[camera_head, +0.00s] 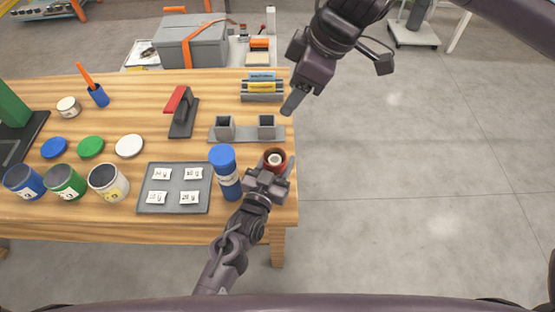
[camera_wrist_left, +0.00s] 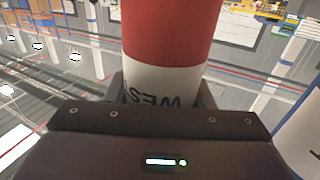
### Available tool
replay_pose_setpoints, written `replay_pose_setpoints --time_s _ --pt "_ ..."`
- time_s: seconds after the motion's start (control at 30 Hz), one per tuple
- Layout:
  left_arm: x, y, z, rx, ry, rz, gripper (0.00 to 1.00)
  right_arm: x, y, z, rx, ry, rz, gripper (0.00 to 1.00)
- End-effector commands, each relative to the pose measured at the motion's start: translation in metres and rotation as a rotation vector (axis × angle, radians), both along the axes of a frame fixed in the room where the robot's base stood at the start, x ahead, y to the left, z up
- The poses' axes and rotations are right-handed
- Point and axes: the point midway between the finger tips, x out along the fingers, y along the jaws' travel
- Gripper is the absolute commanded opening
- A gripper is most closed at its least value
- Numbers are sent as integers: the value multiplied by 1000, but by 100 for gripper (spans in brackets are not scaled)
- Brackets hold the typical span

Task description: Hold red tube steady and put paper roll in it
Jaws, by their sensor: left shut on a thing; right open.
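The red tube (camera_head: 283,155) stands upright near the right edge of the wooden table. In the left wrist view the red tube (camera_wrist_left: 172,35) has a white lower band with dark lettering. My left gripper (camera_head: 272,172) is shut on the tube from the near side. A white paper roll (camera_head: 275,159) shows inside the tube's open top, its end ring facing up; how deep it sits cannot be told. My right gripper (camera_head: 336,82) is open and empty, above and beyond the table's right edge, apart from the tube.
A blue tube (camera_head: 225,172) stands just left of the red tube. Behind is a grey holder with two square sockets (camera_head: 247,134). A grey tray (camera_head: 173,207) with white packets lies left. Several paint cans (camera_head: 108,182) stand further left. Floor right of the table is clear.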

Motion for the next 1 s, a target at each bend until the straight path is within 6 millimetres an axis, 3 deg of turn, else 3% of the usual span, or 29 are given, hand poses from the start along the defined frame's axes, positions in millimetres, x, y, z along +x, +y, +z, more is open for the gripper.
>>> replay_pose_setpoints --time_s 0.03,0.23,0.57,0.67,1.0 --pt "0 0 0 0 1 0 50 0 0 0 0 0 0 55" --pt "0 0 0 0 0 0 74 0 0 0 0 0 0 55" --pt "-4 2 -1 0 1 0 74 0 0 0 0 0 0 55" --pt "-16 7 -2 2 2 0 74 0 0 0 0 0 0 55" --pt "-81 33 -1 2 3 -1 74 0 0 0 0 0 0 55"
